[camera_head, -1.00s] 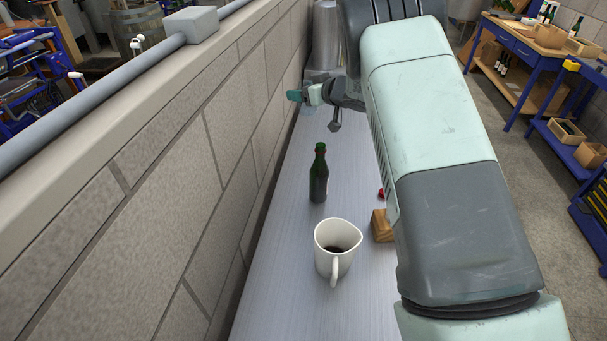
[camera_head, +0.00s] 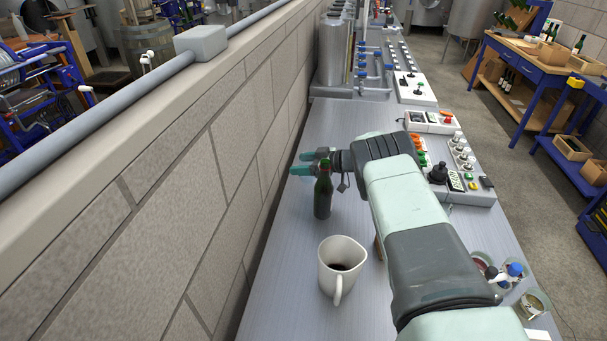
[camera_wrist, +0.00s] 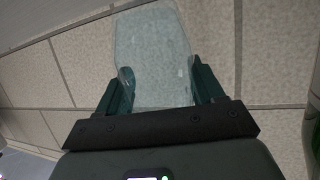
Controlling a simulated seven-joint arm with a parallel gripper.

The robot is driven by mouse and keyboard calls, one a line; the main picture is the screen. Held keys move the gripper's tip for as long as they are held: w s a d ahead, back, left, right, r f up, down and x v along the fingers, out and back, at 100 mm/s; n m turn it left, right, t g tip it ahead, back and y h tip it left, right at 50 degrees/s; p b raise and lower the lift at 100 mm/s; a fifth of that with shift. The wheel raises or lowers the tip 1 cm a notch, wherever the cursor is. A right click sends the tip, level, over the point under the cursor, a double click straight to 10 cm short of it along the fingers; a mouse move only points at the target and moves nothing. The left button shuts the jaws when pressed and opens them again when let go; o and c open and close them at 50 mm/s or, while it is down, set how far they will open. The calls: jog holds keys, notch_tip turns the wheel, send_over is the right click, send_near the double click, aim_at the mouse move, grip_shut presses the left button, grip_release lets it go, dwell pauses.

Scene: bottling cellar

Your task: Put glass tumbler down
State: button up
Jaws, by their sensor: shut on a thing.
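My gripper (camera_head: 303,165) is over the left part of the metal counter (camera_head: 290,250), pointing at the block wall. In the wrist view its fingers (camera_wrist: 160,90) are shut on a clear glass tumbler (camera_wrist: 152,50), which sits between them with the wall behind. In the head view the tumbler is too transparent and small to make out well, and I cannot tell whether its base touches the counter. A green bottle (camera_head: 322,195) stands upright just in front of the gripper and partly overlaps it in the picture.
A white mug (camera_head: 338,262) with dark liquid stands nearer on the counter. Control boxes (camera_head: 455,170) line the right side, jars (camera_head: 530,303) the near right. Steel cylinders (camera_head: 335,50) stand at the back. The block wall (camera_head: 200,170) bounds the left. Bare counter lies behind the gripper.

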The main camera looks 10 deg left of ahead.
jog(key=shift+f, duration=1.75)
jog(key=shift+f, duration=0.1)
jog(key=o, duration=0.8)
